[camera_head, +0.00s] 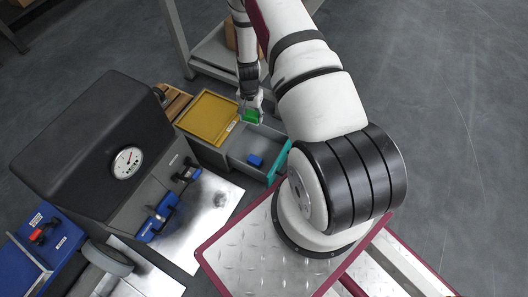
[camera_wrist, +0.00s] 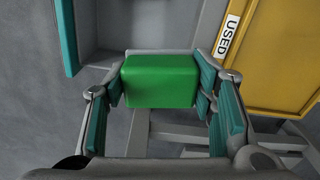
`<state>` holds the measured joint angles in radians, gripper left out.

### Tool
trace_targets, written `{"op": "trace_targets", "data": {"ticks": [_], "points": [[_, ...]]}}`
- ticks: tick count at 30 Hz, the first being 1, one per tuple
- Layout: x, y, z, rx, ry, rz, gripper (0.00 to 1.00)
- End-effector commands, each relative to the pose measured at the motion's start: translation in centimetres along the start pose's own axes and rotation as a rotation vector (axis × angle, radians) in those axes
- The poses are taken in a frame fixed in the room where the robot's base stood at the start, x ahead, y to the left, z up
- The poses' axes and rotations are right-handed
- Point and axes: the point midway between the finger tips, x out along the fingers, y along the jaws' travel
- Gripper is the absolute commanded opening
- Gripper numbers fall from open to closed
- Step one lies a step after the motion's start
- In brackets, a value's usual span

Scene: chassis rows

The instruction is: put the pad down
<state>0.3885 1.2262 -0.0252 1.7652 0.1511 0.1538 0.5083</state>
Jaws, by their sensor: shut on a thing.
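A green block-shaped pad (camera_wrist: 160,82) sits between the teal-lined fingers of my gripper (camera_wrist: 162,92) in the wrist view. My gripper is shut on it. In the head view the green pad (camera_head: 251,116) is at my gripper (camera_head: 250,110), above the far edge of the open grey bin (camera_head: 242,157) with a teal front. A yellow bin (camera_head: 209,114) stands beside the grey one; it carries a "USED" label in the wrist view (camera_wrist: 272,60). A blue block (camera_head: 255,161) lies inside the grey bin. I cannot tell how high the pad is above the bin.
A dark machine housing with a dial gauge (camera_head: 127,161) stands at the left. A blue panel (camera_head: 40,240) is at the lower left. A grey shelf frame (camera_head: 208,55) stands behind the bins. Open floor lies at the right.

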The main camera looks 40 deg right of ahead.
Motion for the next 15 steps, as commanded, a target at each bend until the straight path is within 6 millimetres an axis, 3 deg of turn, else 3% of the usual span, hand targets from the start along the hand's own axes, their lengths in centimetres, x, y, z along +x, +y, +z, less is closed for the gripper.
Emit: {"op": "trace_targets", "data": {"ticks": [1, 6, 15], "points": [[3.0, 1.3, -0.1, 0.04, -0.005, 0.003, 0.25], [8.2, 3.9, -0.3, 0.131, -0.003, 0.0, 0.25], [11.9, 5.1, -0.4, 0.169, -0.001, -0.002, 0.25]]}}
